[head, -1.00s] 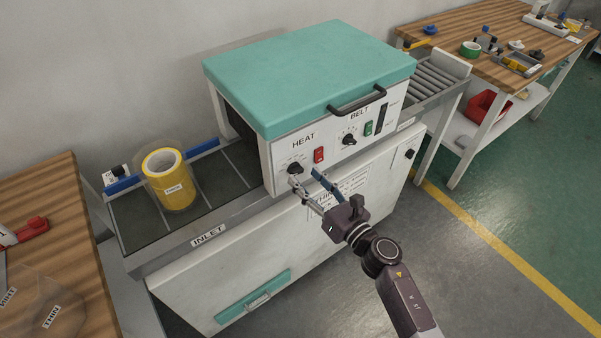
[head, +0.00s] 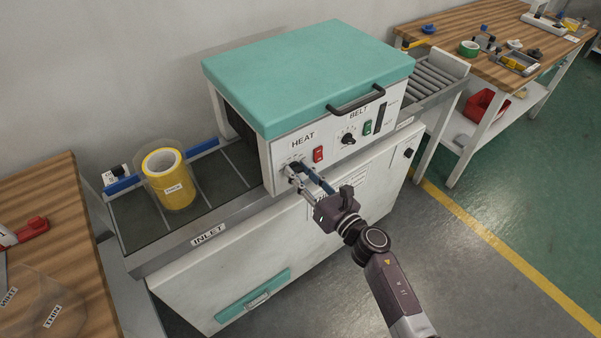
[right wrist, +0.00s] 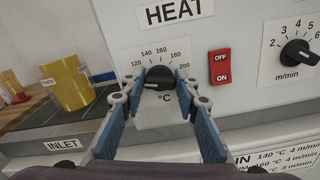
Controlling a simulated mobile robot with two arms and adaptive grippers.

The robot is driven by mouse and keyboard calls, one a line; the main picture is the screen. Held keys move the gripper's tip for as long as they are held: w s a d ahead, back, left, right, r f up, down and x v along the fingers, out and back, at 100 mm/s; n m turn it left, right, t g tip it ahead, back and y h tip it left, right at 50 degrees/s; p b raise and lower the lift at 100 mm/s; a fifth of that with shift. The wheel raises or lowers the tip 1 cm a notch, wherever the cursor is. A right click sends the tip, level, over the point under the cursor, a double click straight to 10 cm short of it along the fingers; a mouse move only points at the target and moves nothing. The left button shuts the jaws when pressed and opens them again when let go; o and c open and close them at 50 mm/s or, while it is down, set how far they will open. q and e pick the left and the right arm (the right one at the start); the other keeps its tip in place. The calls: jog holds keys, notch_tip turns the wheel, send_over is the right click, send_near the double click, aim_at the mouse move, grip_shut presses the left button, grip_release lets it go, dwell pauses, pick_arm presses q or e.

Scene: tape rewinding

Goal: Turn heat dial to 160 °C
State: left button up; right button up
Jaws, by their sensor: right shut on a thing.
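The black heat dial (right wrist: 159,75) sits under the HEAT label on the machine's white front panel (head: 330,150). Around it is a scale marked 120, 140, 160, 180, 200 °C. My right gripper (head: 293,169) is at the dial in the head view. In the right wrist view my right gripper (right wrist: 158,86) has its two blue-padded fingers shut on the dial, one on each side. The fingers hide the dial's sides, and I cannot tell exactly which mark its pointer meets. My left gripper is not in view.
A red OFF/ON switch (right wrist: 220,66) and the belt dial (right wrist: 298,54) sit right of the heat dial. A yellow roll (head: 170,180) stands on the inlet belt (head: 222,177) at left. The black lid handle (head: 357,100) juts out above the panel.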

jog(key=shift+m, duration=0.4)
jog(key=m, duration=0.3)
jog(key=shift+d+m, duration=0.1)
jog(key=shift+m, duration=0.2)
jog(key=m, duration=0.4)
jog(key=shift+w+f+m+p, duration=0.1)
jog(key=shift+m+p, duration=0.2)
jog(key=shift+p, duration=0.05)
jog(key=m, duration=0.4)
jog(key=shift+f+m+p, duration=0.1)
jog(key=shift+m+p, duration=0.2)
jog(key=m, duration=0.4)
jog(key=shift+f+p, duration=0.1)
jog(key=shift+p, duration=0.2)
jog(key=o, duration=1.1)
jog(key=shift+o, duration=0.2)
